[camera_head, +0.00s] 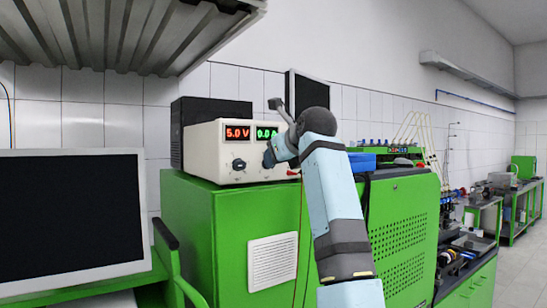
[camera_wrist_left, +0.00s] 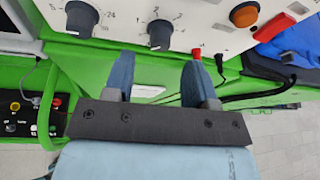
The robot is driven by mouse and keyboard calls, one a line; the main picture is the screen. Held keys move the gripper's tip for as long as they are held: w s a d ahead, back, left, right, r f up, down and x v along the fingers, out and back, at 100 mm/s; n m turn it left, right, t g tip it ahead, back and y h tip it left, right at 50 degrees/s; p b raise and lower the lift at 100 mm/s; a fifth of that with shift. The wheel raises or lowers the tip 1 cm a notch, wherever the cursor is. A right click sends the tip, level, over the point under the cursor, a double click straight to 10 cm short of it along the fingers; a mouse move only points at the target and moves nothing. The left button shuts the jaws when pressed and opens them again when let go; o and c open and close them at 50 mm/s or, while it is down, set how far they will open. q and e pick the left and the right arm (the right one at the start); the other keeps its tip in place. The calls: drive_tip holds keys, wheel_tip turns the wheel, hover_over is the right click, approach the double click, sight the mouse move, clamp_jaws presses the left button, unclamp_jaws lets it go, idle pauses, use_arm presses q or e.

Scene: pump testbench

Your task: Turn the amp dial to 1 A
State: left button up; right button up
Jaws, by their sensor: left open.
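The power supply (camera_head: 205,150) is a cream box on a green cabinet. Its red display (camera_head: 237,132) reads 5.0 V. Its green display (camera_head: 266,132) is partly hidden by my arm and begins 0.0. In the left wrist view the amp dial (camera_wrist_left: 160,33) is a dark round knob with a printed scale, and a pale mark shows near its lower edge. The voltage dial (camera_wrist_left: 82,18) is left of it. My left gripper (camera_wrist_left: 158,64) is open and empty. Its blue fingers point at the panel, either side of the amp dial and short of it. My right gripper is not in view.
An orange knob (camera_wrist_left: 244,14), a red switch (camera_wrist_left: 279,28) and a red plug (camera_wrist_left: 197,54) sit right of the amp dial. A black cable (camera_wrist_left: 262,92) hangs below. A monitor (camera_head: 65,215) stands at the left, and blue containers (camera_head: 362,162) stand at the right.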

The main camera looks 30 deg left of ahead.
use_arm(q)
drive_tip(key=x, duration=0.4)
drive_tip(key=shift+p, duration=0.4)
drive_tip(key=c, duration=0.9)
drive_tip(key=shift+w+d+m+g+y+p, duration=0.15)
drive_tip(key=shift+m+g+y+p, duration=0.5)
drive_tip(key=shift+m+g, duration=0.8)
drive_tip(key=shift+w+m+g+y+p, duration=0.1)
drive_tip(key=shift+m+g+y+p, duration=0.55)
drive_tip(key=shift+m, duration=1.3)
drive_tip(key=shift+g, duration=0.3)
